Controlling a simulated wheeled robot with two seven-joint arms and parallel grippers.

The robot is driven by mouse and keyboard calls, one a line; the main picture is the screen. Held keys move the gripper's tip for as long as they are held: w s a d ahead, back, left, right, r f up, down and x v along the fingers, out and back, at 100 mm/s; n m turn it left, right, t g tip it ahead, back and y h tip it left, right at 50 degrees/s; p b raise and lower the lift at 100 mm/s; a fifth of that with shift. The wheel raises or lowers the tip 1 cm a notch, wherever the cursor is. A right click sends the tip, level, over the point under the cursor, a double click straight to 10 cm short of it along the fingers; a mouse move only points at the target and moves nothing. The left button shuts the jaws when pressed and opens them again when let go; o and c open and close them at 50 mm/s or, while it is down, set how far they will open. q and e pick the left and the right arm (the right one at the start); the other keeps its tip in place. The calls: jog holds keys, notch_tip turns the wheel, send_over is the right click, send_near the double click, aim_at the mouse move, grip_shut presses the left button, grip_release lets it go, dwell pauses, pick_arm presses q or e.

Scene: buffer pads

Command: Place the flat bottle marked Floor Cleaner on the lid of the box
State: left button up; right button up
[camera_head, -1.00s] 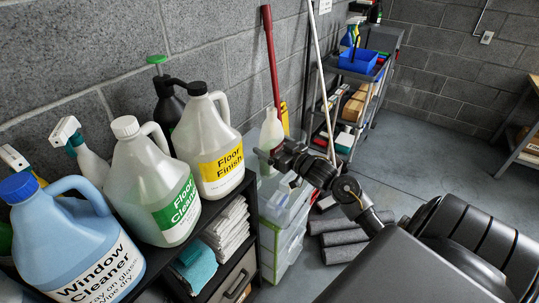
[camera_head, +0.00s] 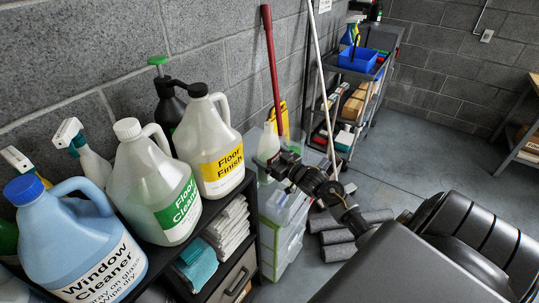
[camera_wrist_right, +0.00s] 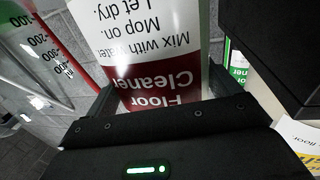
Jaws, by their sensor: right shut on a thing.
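The flat bottle marked Floor Cleaner (camera_head: 268,142) is pale, with a red and white label that fills the top of the right wrist view (camera_wrist_right: 155,45). My right gripper (camera_head: 272,166) is shut on it, with a finger on either side in the wrist view. The bottle stands about upright in the head view. The clear box (camera_head: 283,213) is just below the gripper, against the wall beside the black shelf. The gripper and forearm hide the bottle's base and part of the lid, so I cannot tell whether the bottle touches it. My left gripper is not in view.
A large Floor Finish jug (camera_head: 213,150) and a green-labelled Floor Cleaner jug (camera_head: 155,185) stand on the black shelf, left of the box. A red-handled tool (camera_head: 272,70) and a white pole lean behind. Grey rolls (camera_head: 345,225) lie on the floor to the right.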

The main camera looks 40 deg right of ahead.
jog(key=shift+r, duration=0.1)
jog(key=o, duration=1.5)
jog(key=shift+f, duration=0.2)
jog(key=shift+s+r, duration=0.1)
jog(key=shift+r, duration=0.05)
jog(key=s+d+b, duration=0.1)
jog(key=s+b, duration=0.1)
jog(key=s, duration=0.9)
jog(key=shift+s, duration=0.4)
jog(key=shift+d, duration=0.1)
